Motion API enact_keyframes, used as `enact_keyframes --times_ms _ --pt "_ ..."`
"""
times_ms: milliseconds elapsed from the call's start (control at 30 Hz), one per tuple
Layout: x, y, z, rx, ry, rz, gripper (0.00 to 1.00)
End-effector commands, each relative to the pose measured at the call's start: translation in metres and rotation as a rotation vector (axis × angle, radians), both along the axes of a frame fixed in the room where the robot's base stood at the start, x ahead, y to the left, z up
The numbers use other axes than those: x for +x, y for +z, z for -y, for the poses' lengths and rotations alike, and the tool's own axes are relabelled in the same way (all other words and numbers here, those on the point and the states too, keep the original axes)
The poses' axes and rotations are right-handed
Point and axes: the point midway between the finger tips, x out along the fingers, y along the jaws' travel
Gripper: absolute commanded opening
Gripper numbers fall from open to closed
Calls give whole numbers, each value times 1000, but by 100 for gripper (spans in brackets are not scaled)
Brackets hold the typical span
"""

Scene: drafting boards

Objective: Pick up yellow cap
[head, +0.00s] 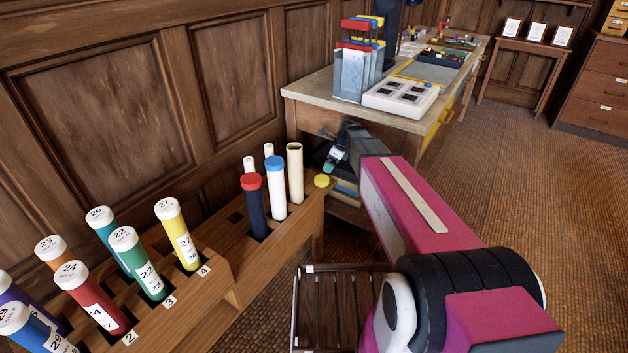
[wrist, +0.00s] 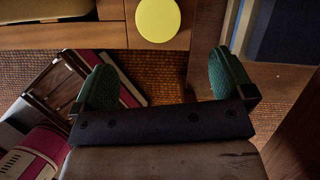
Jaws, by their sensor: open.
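The yellow cap (head: 321,181) is a small round disc lying flat on the far end of the wooden tube rack (head: 313,210), beside an uncapped beige tube (head: 295,172). In the wrist view the yellow cap (wrist: 158,20) shows at the top middle, beyond my fingertips and apart from them. My gripper (wrist: 163,78) has two green-padded fingers spread wide with nothing between them. In the head view my gripper (head: 335,157) is small and dark, just past the cap near the desk's side; the arm partly hides it.
A wooden desk (head: 300,92) with holders and a white tray (head: 400,97) stands behind. A slatted wooden stand (head: 335,310) is below. Open floor lies right.

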Motion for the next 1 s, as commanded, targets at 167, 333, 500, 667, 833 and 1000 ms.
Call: enact_keyframes --times_ms 167,333,500,667,833,1000 --pt "5 -8 -5 10 -30 -10 99" --pt "9 -29 -13 9 -28 -10 99" --pt "12 -49 -20 9 -28 -8 99" --pt "12 -57 -23 9 -26 -9 99" --pt "13 -75 -32 9 -26 -9 99" --pt "16 -96 -39 9 -27 -8 99"
